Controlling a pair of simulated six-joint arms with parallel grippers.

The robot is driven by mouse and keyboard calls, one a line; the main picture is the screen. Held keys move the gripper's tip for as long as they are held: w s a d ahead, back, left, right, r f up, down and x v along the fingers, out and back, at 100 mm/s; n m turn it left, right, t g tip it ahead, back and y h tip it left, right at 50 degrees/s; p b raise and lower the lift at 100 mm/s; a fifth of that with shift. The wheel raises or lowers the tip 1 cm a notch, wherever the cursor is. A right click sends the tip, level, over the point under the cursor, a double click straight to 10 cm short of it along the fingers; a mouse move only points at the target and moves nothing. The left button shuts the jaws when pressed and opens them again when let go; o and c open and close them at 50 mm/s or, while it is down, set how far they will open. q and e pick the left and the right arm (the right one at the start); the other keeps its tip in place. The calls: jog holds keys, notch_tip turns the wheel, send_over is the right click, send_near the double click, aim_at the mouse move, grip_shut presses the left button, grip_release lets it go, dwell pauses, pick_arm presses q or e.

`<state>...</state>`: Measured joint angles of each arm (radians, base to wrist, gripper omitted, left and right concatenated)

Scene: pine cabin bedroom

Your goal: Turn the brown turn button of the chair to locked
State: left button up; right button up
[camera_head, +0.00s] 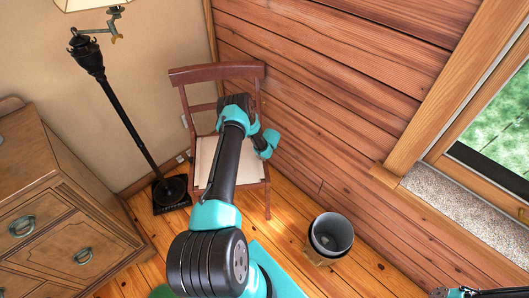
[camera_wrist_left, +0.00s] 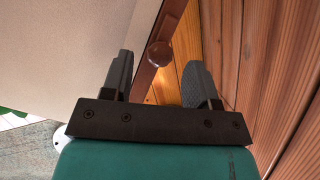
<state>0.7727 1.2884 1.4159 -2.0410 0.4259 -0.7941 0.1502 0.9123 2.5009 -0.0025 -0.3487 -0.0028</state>
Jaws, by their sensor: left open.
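The brown wooden chair (camera_head: 215,73) with a pale seat stands against the plank wall, partly covered by my left arm in the head view. In the left wrist view, the pale seat (camera_wrist_left: 70,50) fills the upper left, edged by a brown rail. The round brown turn button (camera_wrist_left: 160,53) shows at that rail. My left gripper (camera_wrist_left: 158,72) is open, and the button appears between its fingertips, with no contact visible. Whether it is locked I cannot tell. The head view hides the button and left fingers. Part of my right gripper (camera_head: 466,292) shows at the bottom right edge.
A dark floor lamp (camera_head: 124,124) stands left of the chair, and a wooden dresser (camera_head: 85,215) is at far left. A grey bin (camera_head: 331,235) stands on the floor to the right. The plank wall (camera_head: 330,75) is close beside the chair.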

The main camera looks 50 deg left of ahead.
pick_arm(q)
jog(key=shift+x, duration=1)
jog(key=shift+c, duration=0.4)
jog(key=c, duration=0.8)
jog(key=shift+c, duration=0.2)
